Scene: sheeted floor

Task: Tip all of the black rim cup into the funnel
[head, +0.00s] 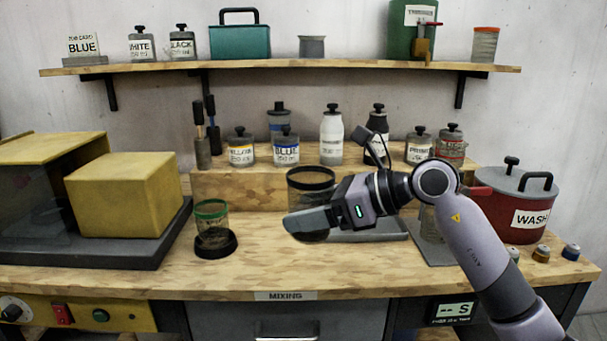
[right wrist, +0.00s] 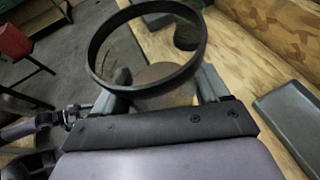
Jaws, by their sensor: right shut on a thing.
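The black rim cup (head: 311,178) is a see-through cup with a thick black rim, above the middle of the bench. My right gripper (head: 308,222) is shut on it from the right and hides its lower part. In the right wrist view the cup's black rim (right wrist: 93,50) stands above the two fingers, one on each side, with a grey-brown surface inside the cup. The cup looks about upright. I cannot make out a funnel; my right arm hides part of a clear vessel on a grey stand (head: 437,250).
A green-rimmed cup (head: 211,210) stands in a black base left of the held cup. A grey tray (head: 375,232) lies behind my gripper. A red WASH pot (head: 515,215) is at right, yellow boxes (head: 125,195) at left. Labelled bottles line the riser. The front bench is clear.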

